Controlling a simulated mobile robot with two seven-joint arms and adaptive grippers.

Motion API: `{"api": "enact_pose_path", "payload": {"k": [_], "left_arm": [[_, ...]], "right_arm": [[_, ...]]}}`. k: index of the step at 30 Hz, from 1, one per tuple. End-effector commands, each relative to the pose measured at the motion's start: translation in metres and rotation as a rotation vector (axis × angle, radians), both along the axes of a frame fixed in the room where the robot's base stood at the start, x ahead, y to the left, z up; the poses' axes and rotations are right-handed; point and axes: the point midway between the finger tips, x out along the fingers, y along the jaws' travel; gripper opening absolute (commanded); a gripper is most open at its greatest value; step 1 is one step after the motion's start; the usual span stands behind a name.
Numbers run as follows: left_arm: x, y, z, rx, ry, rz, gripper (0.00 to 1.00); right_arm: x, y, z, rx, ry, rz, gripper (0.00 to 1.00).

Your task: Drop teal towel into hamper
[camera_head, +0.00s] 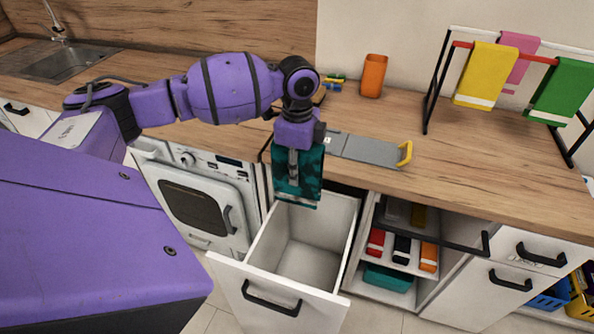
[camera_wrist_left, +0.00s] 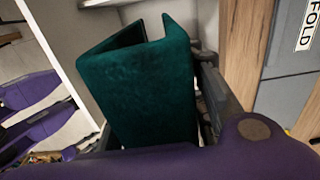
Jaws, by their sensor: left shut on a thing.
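The teal towel (camera_head: 299,178) hangs from my left gripper (camera_head: 293,158), which is shut on it. The towel is dark teal and folded, with a pale stripe near its lower edge. It is over the back part of an open white pull-out drawer (camera_head: 250,268), which looks like the hamper. The drawer's inside looks empty where it shows. In the left wrist view the towel (camera_wrist_left: 150,85) fills the middle, between the fingers, and hides part of the drawer. My right gripper is in neither view.
A grey folding board (camera_head: 368,150) with a yellow handle lies on the wooden counter. A rack (camera_head: 440,75) holds yellow, pink and green towels. An orange cup (camera_head: 373,76) stands behind. Right of the drawer, an open cabinet holds folded towels and a teal bin (camera_head: 388,278).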

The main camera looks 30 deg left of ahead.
Motion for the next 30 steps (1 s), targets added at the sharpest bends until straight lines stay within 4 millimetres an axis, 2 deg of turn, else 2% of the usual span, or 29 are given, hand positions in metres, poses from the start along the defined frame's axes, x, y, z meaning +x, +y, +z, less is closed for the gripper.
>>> {"api": "enact_pose_path", "payload": {"k": [5, 18, 29, 30], "left_arm": [[0.001, -0.001, -0.008, 0.001, 0.003, -0.029, 0.07], [0.000, -0.001, -0.058, 0.002, 0.009, -0.029, 0.07], [0.001, -0.001, -0.059, 0.002, -0.002, -0.028, 0.07], [0.001, -0.001, -0.059, 0.002, -0.002, -0.028, 0.41]], "right_arm": [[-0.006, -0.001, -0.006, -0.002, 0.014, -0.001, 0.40], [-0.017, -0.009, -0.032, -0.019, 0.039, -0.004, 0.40], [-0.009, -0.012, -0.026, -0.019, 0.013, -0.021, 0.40], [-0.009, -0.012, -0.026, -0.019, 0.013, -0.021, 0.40]]}}
